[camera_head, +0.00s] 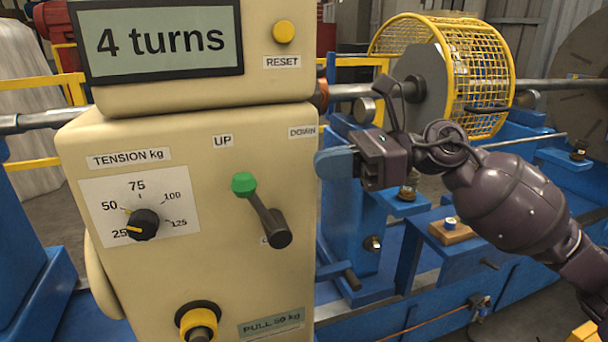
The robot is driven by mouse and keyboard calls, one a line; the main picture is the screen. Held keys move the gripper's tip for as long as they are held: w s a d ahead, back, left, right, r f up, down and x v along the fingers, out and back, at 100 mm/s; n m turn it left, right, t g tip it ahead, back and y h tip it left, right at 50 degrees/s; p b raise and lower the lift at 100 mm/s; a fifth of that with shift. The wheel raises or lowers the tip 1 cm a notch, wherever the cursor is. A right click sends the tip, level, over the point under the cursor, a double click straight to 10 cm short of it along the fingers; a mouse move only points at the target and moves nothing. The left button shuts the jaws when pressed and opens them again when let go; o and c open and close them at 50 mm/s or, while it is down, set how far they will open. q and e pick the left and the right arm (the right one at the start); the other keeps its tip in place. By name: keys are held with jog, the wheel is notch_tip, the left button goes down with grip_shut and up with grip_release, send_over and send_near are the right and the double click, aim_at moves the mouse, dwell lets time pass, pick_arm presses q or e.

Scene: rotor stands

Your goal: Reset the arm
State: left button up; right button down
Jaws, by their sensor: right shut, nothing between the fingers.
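My right gripper (334,163) has blue fingertips and is shut and empty. It is at the right edge of the cream control box (130,270), just below the DOWN label (302,132). Its dark purple arm reaches in from the right. The lever's green knob (244,184) sits up and left of its dark round end (279,234), below the UP label (222,141). The gripper is to the right of the lever, apart from it in the picture. My left gripper is not in view.
The display (160,40) reads "4 turns", beside a yellow RESET button (284,31). A tension dial (143,224) and a yellow knob (199,322) are on the box. Behind stand a yellow mesh cage (478,75), a steel shaft (545,84) and blue machine frames (350,220).

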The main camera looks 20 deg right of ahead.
jog(key=d, duration=0.3)
jog(key=s+d+r, duration=0.1)
jog(key=d, duration=0.1)
jog(key=shift+d+r+b, duration=0.1)
jog(key=shift+d+b, duration=0.2)
jog(key=shift+b, duration=0.05)
